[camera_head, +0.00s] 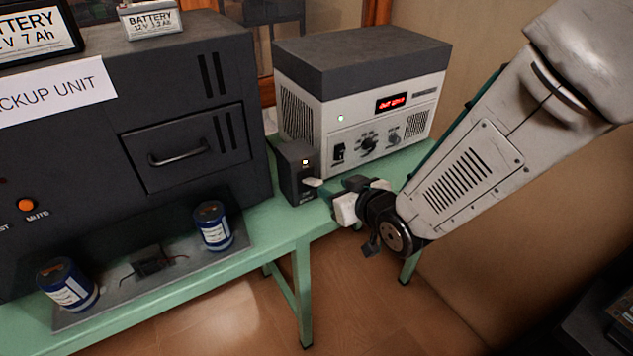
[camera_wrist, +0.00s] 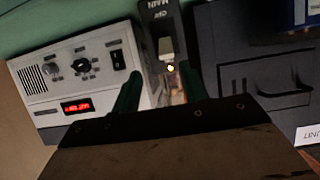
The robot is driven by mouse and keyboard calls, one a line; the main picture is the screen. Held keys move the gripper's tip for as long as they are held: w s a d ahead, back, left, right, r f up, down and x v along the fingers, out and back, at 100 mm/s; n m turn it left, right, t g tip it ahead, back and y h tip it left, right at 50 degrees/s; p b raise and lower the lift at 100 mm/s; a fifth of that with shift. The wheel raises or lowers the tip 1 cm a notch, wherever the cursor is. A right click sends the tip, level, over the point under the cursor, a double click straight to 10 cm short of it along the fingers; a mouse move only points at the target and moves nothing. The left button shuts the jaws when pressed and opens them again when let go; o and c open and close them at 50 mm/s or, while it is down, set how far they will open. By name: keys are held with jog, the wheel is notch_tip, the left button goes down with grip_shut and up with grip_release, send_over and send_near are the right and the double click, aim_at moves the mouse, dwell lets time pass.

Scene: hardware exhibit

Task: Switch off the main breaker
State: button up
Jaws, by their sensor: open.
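The main breaker (camera_head: 291,169) is a small dark box between the backup unit and the grey-white power supply. It has a small lit lamp (camera_head: 305,161) and a pale lever (camera_head: 313,182) on its front. In the wrist view, upside down, the breaker (camera_wrist: 155,12) shows the word MAIN and the lever (camera_wrist: 167,48) between my fingers. My gripper (camera_head: 325,189) is open, its green fingers (camera_wrist: 159,84) spread to either side of the lever. I cannot tell whether either finger touches it.
The power supply (camera_head: 362,107) with a red display stands close on the right. The large dark backup unit (camera_head: 190,90), with a handled drawer, stands close on the left. Blue cans (camera_head: 213,226) stand on a tray (camera_head: 118,299) on the green bench (camera_head: 285,237). Open floor lies in front.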

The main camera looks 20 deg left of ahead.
aim_at(318, 184)
jog(key=shift+y, duration=0.3)
jog(key=x, duration=0.8)
jog(key=shift+s+a+f, duration=0.15)
jog(key=shift+s+a, duration=0.1)
jog(key=shift+a, duration=0.1)
grip_shut()
